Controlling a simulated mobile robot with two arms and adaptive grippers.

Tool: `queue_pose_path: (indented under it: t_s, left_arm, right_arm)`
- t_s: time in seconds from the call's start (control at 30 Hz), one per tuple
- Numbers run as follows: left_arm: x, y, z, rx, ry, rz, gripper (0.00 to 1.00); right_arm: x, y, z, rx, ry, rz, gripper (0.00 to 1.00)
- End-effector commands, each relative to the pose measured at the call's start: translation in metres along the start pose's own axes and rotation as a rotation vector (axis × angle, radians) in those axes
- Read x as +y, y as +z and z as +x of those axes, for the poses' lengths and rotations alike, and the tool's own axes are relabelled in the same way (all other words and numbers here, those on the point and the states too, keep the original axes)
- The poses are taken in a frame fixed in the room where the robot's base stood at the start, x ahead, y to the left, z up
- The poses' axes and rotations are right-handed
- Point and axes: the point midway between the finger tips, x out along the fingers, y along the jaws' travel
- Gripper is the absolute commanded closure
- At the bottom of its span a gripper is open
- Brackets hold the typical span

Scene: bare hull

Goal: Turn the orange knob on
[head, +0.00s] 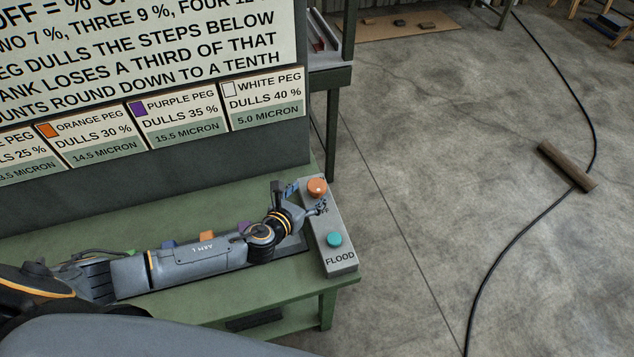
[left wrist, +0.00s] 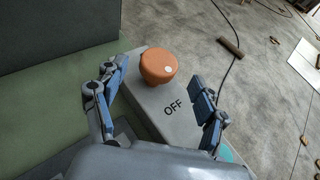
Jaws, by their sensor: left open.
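The orange knob (head: 317,187) sits on the far end of a grey control box (head: 342,262) at the right end of the green bench. In the left wrist view the orange knob (left wrist: 159,65) has a pale dot on the side toward the word OFF on the box. My left gripper (head: 306,197) is open beside the knob. In the left wrist view its blue-padded fingers (left wrist: 158,86) stand apart on either side, with the knob ahead between them; I cannot tell whether they touch it. My right gripper is in neither view.
Coloured pegs, such as an orange one (head: 207,237), show behind my left arm. A large sign board (head: 150,60) stands behind the bench. The floor to the right has a black cable (head: 520,238) and a brown bar (head: 567,167).

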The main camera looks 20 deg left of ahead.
Motion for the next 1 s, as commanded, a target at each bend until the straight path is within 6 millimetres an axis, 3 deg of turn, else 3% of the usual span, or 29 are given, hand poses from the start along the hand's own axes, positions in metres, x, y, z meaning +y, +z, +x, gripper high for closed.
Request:
queue_pose_path:
  t_s: [0.1,0.3,0.73,1.0]
  left_arm:
    - [-0.001,0.001,0.024,-0.001,0.001,-0.003,0.28]
    - [0.0,0.0,0.048,0.0,0.001,-0.002,0.28]
    - [0.0,0.0,0.056,0.0,0.001,-0.003,0.28]
    - [0.0,0.0,0.055,0.001,0.001,-0.003,0.83]
  right_arm:
    - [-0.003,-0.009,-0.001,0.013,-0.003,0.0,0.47]
    - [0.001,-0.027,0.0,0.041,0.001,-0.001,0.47]
    - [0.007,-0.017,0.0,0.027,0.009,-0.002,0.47]
    - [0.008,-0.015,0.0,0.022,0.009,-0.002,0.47]
